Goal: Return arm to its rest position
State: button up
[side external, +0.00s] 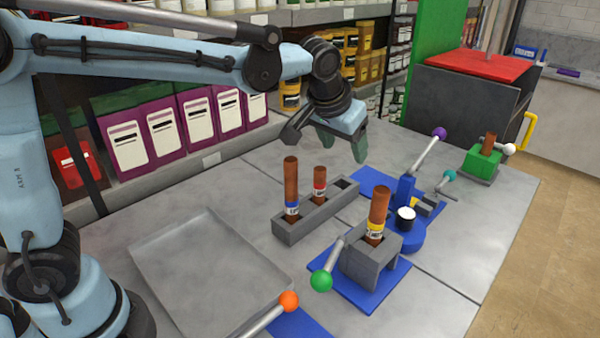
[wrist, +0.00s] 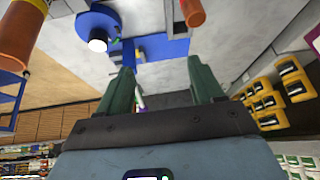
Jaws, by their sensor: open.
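My gripper (side external: 342,145) is raised above the back of the table, behind the grey tube rack (side external: 313,216). Its two green fingers are apart with nothing between them, and the wrist view shows the same open gap (wrist: 163,88). The rack holds two brown tubes, one with a blue band (side external: 291,185) and one with a red band (side external: 319,182); its right end slot looks empty. A brown tube with a yellow band (side external: 378,214) stands in the grey block (side external: 369,262) on a blue base. The blue pump-like device (side external: 407,233) with a white top stands behind it.
An empty grey tray (side external: 165,250) lies on the left of the table. Levers with green (side external: 321,281), orange (side external: 289,301) and purple (side external: 439,133) knobs stick up. A green block (side external: 482,163) holds another brown tube. Shelves with purple boxes (side external: 162,128) line the back.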

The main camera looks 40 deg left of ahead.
aim_at(295, 157)
jog(key=shift+t, duration=0.3)
jog(key=s+a, duration=0.4)
jog(key=s, duration=0.1)
jog(key=s+a, duration=0.1)
jog(key=s, duration=0.2)
jog(key=shift+s+a+r, duration=0.1)
jog(key=shift+a+r, duration=0.05)
jog(key=shift+a, duration=0.25)
jog(key=s+a+f+t, duration=0.1)
jog(key=s+f, duration=0.4)
jog(key=s, duration=0.5)
jog(key=shift+a+m+h, duration=0.3)
jog(key=shift+a+h, duration=0.1)
jog(key=shift+a, duration=0.2)
